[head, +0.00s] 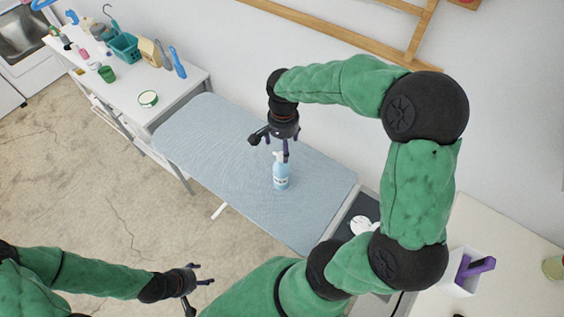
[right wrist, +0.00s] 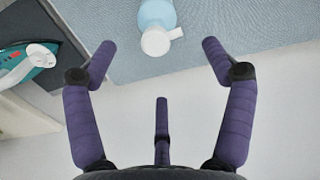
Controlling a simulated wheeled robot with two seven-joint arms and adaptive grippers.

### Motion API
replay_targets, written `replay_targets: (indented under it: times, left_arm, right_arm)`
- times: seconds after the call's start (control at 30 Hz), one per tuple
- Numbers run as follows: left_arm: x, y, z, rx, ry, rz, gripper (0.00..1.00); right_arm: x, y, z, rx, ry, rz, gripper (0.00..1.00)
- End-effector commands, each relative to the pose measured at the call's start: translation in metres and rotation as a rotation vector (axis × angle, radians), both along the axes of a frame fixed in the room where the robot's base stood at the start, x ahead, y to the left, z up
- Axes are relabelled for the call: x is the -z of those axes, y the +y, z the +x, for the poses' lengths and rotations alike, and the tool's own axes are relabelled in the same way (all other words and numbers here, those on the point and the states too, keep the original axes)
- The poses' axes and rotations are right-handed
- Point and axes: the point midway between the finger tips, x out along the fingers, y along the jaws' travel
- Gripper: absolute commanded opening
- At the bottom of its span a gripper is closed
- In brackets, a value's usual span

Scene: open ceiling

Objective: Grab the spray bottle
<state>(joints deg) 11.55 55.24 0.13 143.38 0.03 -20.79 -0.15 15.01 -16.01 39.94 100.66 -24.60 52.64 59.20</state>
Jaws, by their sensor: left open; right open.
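The spray bottle (head: 281,174) is light blue with a white spray head and stands upright on the blue-grey ironing board (head: 210,130). In the right wrist view the bottle (right wrist: 157,14) is at the top middle, partly cut off by the frame edge. My right gripper (head: 286,150) is above and just behind the bottle in the head view. Its purple fingers (right wrist: 160,62) are spread and empty, with the white spray head beyond the gap between their tips. My left gripper (head: 205,274) is open and empty at the lower left, over the floor and away from the board.
A white table (head: 185,85) at the upper left holds a teal basket (head: 124,47), bottles and a green-rimmed bowl (head: 148,98). An iron (right wrist: 28,62) lies beside the board. A white holder with purple items (head: 470,272) stands at the right.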

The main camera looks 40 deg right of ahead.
Motion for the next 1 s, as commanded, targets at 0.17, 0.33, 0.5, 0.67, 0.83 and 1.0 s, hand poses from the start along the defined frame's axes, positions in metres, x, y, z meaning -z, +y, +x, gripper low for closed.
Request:
replay_targets:
  times: [0.17, 0.33, 0.5, 0.67, 0.83, 1.0]
  left_arm:
    - [0.005, 0.000, -0.001, -0.001, 0.003, 0.000, 0.65]
    - [0.009, 0.000, -0.001, -0.002, 0.002, 0.000, 0.65]
    - [0.009, 0.000, -0.001, -0.001, 0.001, 0.000, 0.65]
    - [0.012, 0.000, -0.001, -0.001, 0.001, 0.000, 0.65]
    - [0.017, 0.000, -0.001, -0.001, 0.001, 0.000, 0.65]
    - [0.019, 0.000, -0.001, -0.001, 0.001, 0.000, 0.65]
  right_arm:
    - [0.026, 0.000, -0.002, 0.002, 0.004, 0.000, 0.83]
    - [0.047, 0.001, -0.001, 0.001, 0.004, 0.000, 0.83]
    - [0.055, 0.001, -0.001, 0.000, 0.001, -0.001, 0.83]
    - [0.067, 0.003, -0.001, 0.000, 0.004, 0.000, 0.83]
    - [0.092, 0.007, -0.002, 0.000, 0.004, 0.001, 0.83]
    - [0.106, 0.007, -0.001, 0.002, 0.001, 0.001, 0.83]
